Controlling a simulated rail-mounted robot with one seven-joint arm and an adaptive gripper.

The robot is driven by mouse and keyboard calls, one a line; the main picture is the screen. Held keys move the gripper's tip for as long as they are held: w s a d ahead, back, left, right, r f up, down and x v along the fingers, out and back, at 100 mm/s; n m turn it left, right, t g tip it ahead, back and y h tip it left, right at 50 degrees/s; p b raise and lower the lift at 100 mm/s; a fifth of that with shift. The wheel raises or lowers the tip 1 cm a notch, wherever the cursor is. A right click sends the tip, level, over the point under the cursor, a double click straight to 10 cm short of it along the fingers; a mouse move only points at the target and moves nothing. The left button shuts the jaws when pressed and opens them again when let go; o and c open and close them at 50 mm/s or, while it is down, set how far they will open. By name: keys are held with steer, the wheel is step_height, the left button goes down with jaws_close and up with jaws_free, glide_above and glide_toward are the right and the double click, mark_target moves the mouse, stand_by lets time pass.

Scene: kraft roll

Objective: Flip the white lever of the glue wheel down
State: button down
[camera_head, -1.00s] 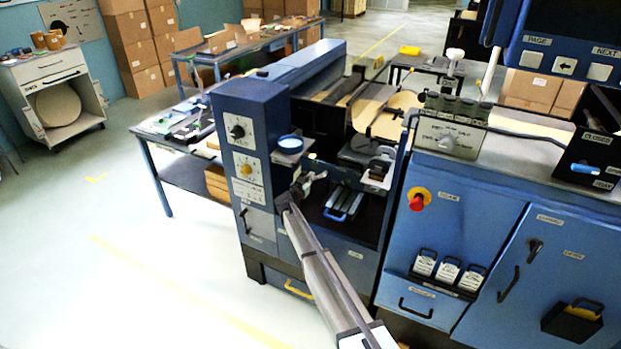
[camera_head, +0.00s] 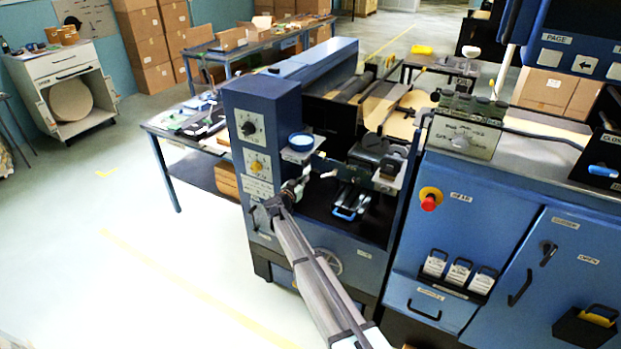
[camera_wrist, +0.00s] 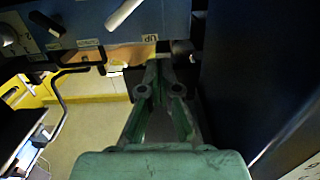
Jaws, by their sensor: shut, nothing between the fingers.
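A white lever (camera_wrist: 125,15) sticks out from a blue panel at the top of the wrist view, tilted, near a label reading UP (camera_wrist: 150,38). I cannot tell surely that it is the glue wheel's lever. In the head view a small white piece (camera_head: 328,174) shows in the blue machine's opening; it may be the same lever. My gripper (camera_wrist: 160,72) is shut and empty, its fingertips below the panel and apart from the white lever in the picture. In the head view my gripper (camera_head: 290,190) is at the blue machine's front, below the round blue dish (camera_head: 301,141). The glue wheel is not clearly visible.
The blue machine column (camera_head: 262,115) with knobs stands left of my gripper. A blue-handled tray (camera_head: 350,205) sits in the dark opening to the right. A handwheel (camera_head: 327,261) is beside my arm. In the wrist view a dark wall (camera_wrist: 250,70) stands close on the right.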

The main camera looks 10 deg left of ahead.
steer(key=shift+s+a, duration=0.1)
steer(key=shift+s, duration=0.5)
